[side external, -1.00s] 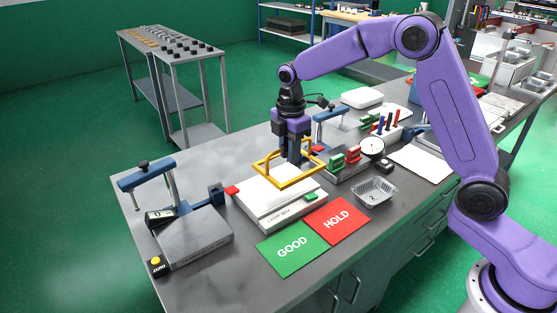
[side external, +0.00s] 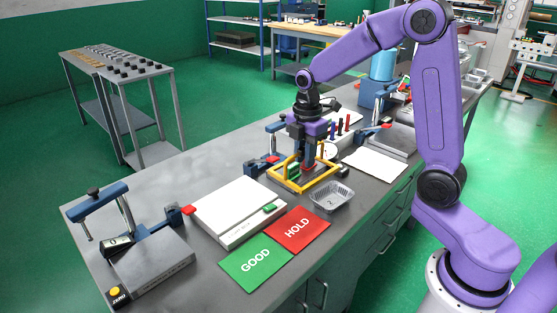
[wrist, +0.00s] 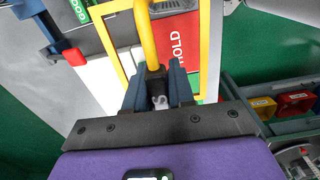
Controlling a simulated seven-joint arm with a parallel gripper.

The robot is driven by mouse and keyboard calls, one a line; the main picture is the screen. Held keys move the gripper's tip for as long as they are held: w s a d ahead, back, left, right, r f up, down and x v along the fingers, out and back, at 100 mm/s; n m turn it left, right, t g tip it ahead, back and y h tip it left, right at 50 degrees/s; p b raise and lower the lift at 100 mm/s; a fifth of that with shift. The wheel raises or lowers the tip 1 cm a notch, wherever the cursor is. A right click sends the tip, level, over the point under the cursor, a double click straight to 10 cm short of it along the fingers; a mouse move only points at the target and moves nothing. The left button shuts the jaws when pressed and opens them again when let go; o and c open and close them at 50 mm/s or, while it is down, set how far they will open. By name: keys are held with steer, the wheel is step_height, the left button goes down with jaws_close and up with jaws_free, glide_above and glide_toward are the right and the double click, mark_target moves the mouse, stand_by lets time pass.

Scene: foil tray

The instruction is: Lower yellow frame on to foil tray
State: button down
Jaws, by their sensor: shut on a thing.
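My gripper (side external: 305,165) is shut on the handle of the yellow frame (side external: 283,183). In the wrist view the handle (wrist: 148,40) runs up from between the fingers, and a long side of the frame (wrist: 205,50) shows to the right. The foil tray (side external: 334,204) is a clear-grey open tray on the bench, just right of the frame in the side view. The frame appears beside it, not over it. Its exact height is unclear.
The white light box (side external: 232,215) with a green clip lies left of the tray. A green GOOD card (side external: 255,264) and red HOLD card (side external: 299,231) lie in front. A clamp stand (side external: 125,230) is at left. White paper (side external: 375,163) lies behind the tray.

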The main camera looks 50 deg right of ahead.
steer(key=s+d+f, duration=0.2)
steer(key=s+d, duration=0.2)
steer(key=d, duration=0.6)
steer(key=shift+m, duration=0.4)
steer(key=shift+w+a+f, duration=0.1)
steer(key=shift+f, duration=2)
steer(key=shift+w+a+f, duration=0.1)
steer(key=shift+f, duration=1.95)
glide_above(331, 203)
steer(key=shift+f, duration=2.1)
steer(key=c, duration=0.9)
jaws_free()
step_height(331, 203, up, 18)
steer(key=shift+f, duration=0.25)
